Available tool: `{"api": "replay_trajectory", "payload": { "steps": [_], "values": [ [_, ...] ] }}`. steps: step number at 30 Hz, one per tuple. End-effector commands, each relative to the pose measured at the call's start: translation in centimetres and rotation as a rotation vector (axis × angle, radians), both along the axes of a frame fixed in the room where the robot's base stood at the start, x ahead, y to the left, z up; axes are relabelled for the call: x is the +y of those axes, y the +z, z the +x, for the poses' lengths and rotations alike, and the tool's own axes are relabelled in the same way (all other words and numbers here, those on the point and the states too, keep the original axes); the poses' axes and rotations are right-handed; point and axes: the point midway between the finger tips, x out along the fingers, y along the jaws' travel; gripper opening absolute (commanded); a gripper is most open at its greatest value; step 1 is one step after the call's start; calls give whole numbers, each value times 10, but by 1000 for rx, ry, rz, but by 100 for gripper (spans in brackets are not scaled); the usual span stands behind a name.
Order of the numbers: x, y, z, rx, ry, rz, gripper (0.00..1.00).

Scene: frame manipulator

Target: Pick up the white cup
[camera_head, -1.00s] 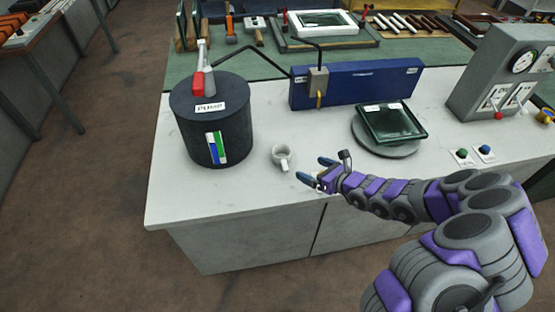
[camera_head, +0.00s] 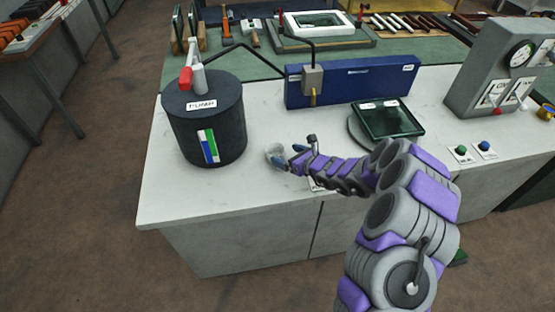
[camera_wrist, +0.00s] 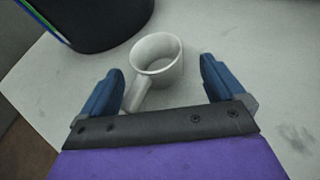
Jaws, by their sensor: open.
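The white cup (camera_wrist: 158,56) stands upright on the white counter, its handle pointing down and left toward my gripper in the wrist view. In the head view the cup (camera_head: 272,149) is partly hidden by my gripper (camera_head: 286,158). In the wrist view my gripper (camera_wrist: 161,84) is open, with its blue fingers apart. The left finger is near the handle, and the right finger is to the right of the cup. The cup lies between and just beyond the fingertips. I cannot tell whether a finger touches it.
A black cylindrical pump (camera_head: 207,135) stands left of the cup. Behind are a blue panel (camera_head: 350,80) and a framed glass piece (camera_head: 388,119) on a round plate. A grey gauge box (camera_head: 503,75) stands at right. The counter (camera_head: 170,205) is bare toward its front left corner.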

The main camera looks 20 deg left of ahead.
Motion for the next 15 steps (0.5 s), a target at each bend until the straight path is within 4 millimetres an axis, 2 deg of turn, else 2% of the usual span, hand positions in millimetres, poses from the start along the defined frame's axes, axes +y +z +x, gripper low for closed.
{"api": "replay_trajectory", "payload": {
  "steps": [3, 7, 15],
  "values": [
    [20, -11, 7, -2, 4, -9, 96],
    [33, -15, 11, 0, 3, -11, 96],
    [30, -12, 13, -1, 1, -4, 95]
  ]
}}
